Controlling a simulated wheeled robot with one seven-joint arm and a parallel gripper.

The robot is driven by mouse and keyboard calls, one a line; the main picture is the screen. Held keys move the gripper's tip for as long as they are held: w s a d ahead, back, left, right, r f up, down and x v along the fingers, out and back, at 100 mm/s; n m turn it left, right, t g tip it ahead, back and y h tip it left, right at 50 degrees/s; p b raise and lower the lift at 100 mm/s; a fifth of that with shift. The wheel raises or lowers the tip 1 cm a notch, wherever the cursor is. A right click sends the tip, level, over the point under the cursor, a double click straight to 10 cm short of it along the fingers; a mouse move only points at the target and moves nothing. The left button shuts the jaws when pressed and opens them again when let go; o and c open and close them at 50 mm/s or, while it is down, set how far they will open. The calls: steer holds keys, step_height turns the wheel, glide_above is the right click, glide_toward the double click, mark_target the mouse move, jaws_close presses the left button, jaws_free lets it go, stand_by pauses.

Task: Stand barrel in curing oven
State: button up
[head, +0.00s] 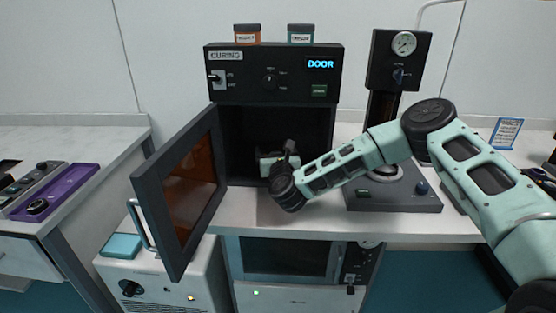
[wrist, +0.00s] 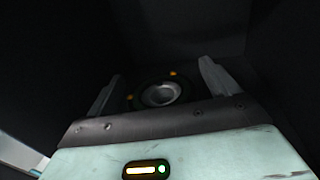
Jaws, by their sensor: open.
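The curing oven (head: 274,72) stands on the bench with its door (head: 180,190) swung open to the left, and its display reads DOOR. My gripper (head: 270,158) reaches into the dark chamber. In the wrist view my gripper (wrist: 160,72) is open, with one finger on each side. A dark round barrel (wrist: 160,94) with a pale ring-shaped opening and small orange spots shows between the fingers, apparently upright. Gaps seem to show between it and both fingers. Its base is hidden, so I cannot tell exactly what it rests on. In the head view the barrel cannot be made out.
Two small jars, orange (head: 247,33) and teal (head: 300,33), stand on the oven. A gauge press (head: 398,75) stands to the right. The open door and chamber walls are close around my arm. A purple tray (head: 62,190) lies on the left bench.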

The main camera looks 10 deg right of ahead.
steer(key=s, duration=0.4)
steer(key=s+b, duration=0.1)
steer(key=s, duration=0.3)
steer(key=s+a, duration=0.1)
steer(key=s, duration=0.2)
steer(key=shift+s+b, duration=0.35)
steer(key=shift+s, duration=0.05)
